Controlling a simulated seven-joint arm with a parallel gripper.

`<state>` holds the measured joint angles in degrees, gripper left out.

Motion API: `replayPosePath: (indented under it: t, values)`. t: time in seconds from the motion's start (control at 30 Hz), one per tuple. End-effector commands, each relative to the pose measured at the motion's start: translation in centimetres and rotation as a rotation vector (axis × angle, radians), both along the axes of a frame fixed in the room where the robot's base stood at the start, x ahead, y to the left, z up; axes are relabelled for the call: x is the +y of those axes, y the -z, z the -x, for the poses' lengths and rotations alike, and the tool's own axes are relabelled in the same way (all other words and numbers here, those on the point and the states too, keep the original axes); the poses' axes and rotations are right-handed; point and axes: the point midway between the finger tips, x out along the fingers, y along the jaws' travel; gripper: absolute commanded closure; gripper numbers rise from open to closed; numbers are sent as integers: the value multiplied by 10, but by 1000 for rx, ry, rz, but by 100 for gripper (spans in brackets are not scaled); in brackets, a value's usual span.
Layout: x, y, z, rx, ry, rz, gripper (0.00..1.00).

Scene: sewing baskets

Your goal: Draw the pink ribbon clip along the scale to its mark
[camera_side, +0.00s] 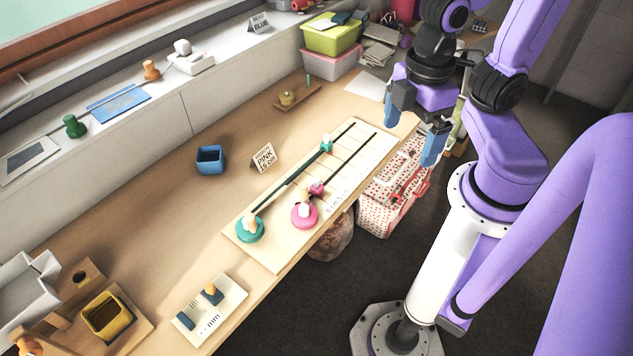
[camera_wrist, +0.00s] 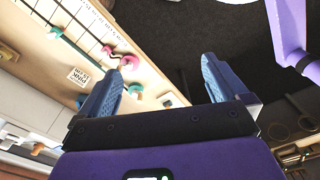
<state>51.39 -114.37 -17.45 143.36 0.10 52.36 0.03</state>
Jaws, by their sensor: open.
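The pink ribbon clip (camera_side: 316,188) sits on the pale scale board (camera_side: 282,246), close to the round pink reel (camera_side: 304,216) and on the same dark track. A teal clip (camera_side: 326,144) is farther up the other track, with a teal reel (camera_side: 250,230) at that track's near end. A card (camera_side: 264,158) reads "PINK 15 cm"; it also shows in the wrist view (camera_wrist: 85,77). My gripper (camera_side: 417,125) is open and empty, above and right of the board's far end. In the wrist view my gripper (camera_wrist: 163,75) has nothing between its fingers.
A blue open box (camera_side: 210,160) stands on the bench left of the card. A small board with blue pegs (camera_side: 210,307) and a yellow box (camera_side: 107,317) are at the near end. A red-dotted case (camera_side: 393,190) is below the bench edge.

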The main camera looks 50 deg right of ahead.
Motion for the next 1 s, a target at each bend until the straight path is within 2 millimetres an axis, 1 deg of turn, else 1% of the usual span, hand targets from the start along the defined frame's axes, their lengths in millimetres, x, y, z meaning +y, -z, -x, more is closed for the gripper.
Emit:
replayPosePath:
  t: [0.1,0.13,0.17,0.2,0.27,0.3,0.37,0.47,0.7,0.87,1.0]
  values:
    - [0,0,0,0,0,0,0]
    - [0,0,0,0,0,0,3]
    - [0,0,0,0,0,0,13]
    - [0,0,-1,0,1,0,26]
    - [1,1,-4,1,4,1,46]
    - [2,2,-8,1,7,3,52]
    - [4,4,-16,1,14,5,52]
    - [9,11,-36,3,30,10,52]
    - [14,30,-94,6,67,17,52]
    - [10,46,-131,8,92,22,52]
    - [3,61,-162,11,113,24,52]
